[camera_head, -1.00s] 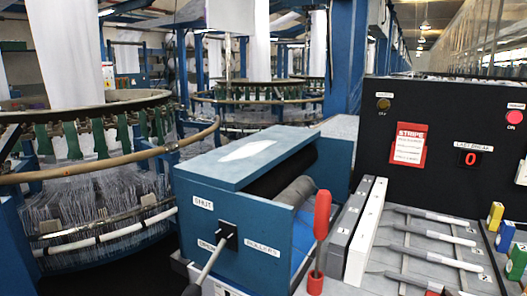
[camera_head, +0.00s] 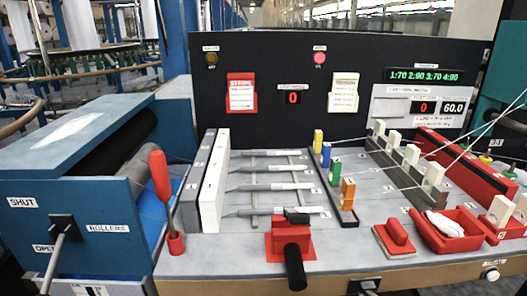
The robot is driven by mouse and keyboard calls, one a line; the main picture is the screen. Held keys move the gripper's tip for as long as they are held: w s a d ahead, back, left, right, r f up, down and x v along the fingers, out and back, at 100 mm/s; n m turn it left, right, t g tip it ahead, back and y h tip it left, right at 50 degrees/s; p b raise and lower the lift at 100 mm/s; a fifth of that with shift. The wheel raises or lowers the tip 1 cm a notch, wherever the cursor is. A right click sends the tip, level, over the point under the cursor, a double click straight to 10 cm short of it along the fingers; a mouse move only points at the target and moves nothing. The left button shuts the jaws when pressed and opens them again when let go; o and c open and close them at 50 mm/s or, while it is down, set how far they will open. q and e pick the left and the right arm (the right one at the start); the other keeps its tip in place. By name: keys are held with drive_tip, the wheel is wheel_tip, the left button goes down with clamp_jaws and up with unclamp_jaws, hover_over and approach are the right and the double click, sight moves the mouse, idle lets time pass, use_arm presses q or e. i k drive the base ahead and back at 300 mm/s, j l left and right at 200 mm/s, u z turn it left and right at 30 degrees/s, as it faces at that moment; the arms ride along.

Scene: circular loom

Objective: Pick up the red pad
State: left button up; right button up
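The red pad (camera_head: 394,236) lies on the grey bench top near the front edge, right of centre. It looks like a flat red block with a raised red grip on top. It stands free, with nothing on it. Just to its right is a red tray (camera_head: 463,242) with a white bundle (camera_head: 445,224) in it. Neither of my grippers shows in the head view.
Left of the pad is a red device with a black handle (camera_head: 293,262). Behind are grey tools in a rack (camera_head: 270,186) and a strip of coloured blocks (camera_head: 347,195). A red upright handle (camera_head: 160,180) stands beside the blue roller box (camera_head: 85,160). A black panel (camera_head: 275,65) rises behind.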

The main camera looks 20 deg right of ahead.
sight(391, 237)
drive_tip(key=z, duration=1.55)
drive_tip(key=l+u, duration=0.25)
drive_tip(key=l, duration=0.35)
drive_tip(key=l+u, duration=0.3)
drive_tip(key=l, duration=0.35)
